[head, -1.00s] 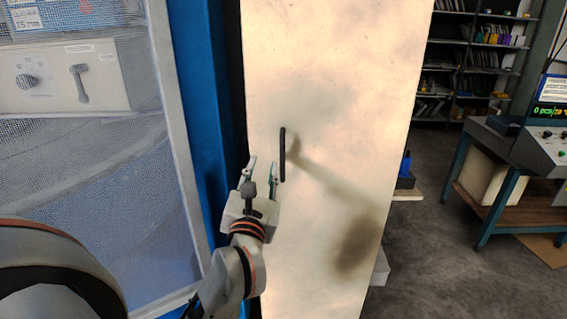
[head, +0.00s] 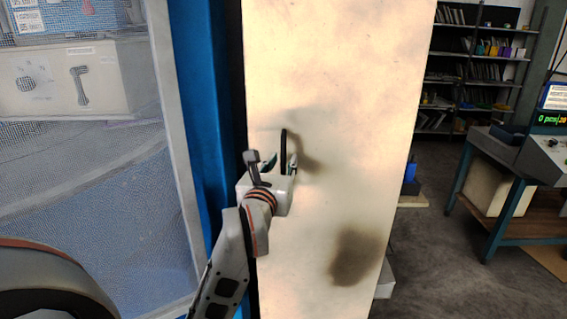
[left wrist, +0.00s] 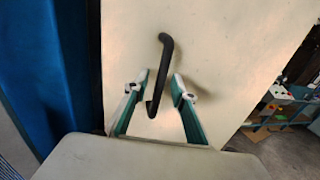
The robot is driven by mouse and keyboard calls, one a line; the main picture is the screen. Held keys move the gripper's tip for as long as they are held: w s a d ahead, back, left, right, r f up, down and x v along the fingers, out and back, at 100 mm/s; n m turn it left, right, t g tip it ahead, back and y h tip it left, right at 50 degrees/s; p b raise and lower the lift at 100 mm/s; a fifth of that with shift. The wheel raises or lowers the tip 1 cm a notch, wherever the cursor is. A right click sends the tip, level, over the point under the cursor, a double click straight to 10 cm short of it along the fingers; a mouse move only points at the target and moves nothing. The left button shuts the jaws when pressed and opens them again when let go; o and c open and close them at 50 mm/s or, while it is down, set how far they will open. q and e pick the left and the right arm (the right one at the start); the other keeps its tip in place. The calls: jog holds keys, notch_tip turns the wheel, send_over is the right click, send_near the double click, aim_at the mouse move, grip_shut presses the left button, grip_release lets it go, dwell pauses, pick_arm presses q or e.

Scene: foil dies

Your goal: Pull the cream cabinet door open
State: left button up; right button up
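The cream cabinet door (head: 340,100) stands upright in the middle of the head view and looks closed. Its black bar handle (head: 284,143) is upright near the door's left edge. My left gripper (head: 280,164) is at the handle's lower part, with one finger on each side of it. In the left wrist view the handle (left wrist: 164,62) runs down between the two open fingertips (left wrist: 160,88). The fingers look apart from the handle; how deep it sits between them is hard to tell. My right gripper is not in view.
A blue post (head: 205,120) and a mesh guard panel (head: 90,200) stand left of the door. At the right are a workbench (head: 505,150) and dark shelves (head: 480,60) at the back. Grey floor (head: 430,260) is clear between door and bench.

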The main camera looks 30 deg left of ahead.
pick_arm(q)
jog(key=shift+w+a, duration=0.2)
jog(key=shift+w, duration=0.35)
grip_shut()
